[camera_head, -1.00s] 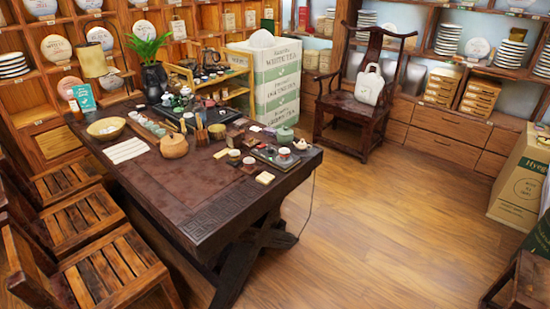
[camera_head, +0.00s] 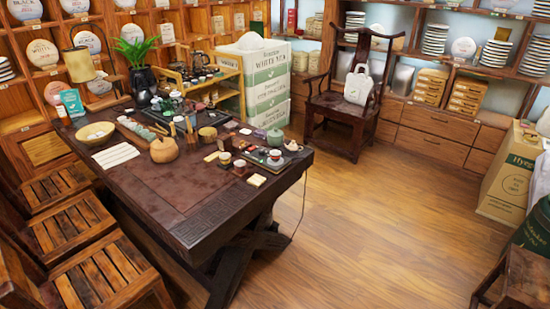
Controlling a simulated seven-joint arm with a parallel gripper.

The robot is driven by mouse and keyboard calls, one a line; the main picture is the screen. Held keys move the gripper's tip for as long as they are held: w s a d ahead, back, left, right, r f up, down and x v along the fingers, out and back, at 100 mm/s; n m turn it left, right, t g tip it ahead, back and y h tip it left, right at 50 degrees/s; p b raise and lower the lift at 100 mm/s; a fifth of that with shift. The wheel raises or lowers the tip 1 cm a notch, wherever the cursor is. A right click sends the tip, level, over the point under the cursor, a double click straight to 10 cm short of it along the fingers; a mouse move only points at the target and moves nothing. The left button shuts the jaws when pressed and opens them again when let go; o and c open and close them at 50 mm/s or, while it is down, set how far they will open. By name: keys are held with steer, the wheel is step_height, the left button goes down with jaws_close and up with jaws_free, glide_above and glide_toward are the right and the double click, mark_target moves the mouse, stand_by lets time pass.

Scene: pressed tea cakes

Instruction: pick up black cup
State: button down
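I cannot pick out a black cup with certainty. Small cups stand near the right end of the dark wooden table (camera_head: 165,192): one cup (camera_head: 225,158) and another cup (camera_head: 240,167), both brownish with pale rims. Small dark pieces (camera_head: 205,70) sit on the low wooden shelf behind the table, too small to tell apart. My gripper is not in view.
A round clay pot (camera_head: 164,149), a dark tea tray (camera_head: 275,158) and a green teapot (camera_head: 275,137) also stand on the table. Wooden chairs (camera_head: 72,220) line its left side. A carved armchair (camera_head: 338,110) stands behind.

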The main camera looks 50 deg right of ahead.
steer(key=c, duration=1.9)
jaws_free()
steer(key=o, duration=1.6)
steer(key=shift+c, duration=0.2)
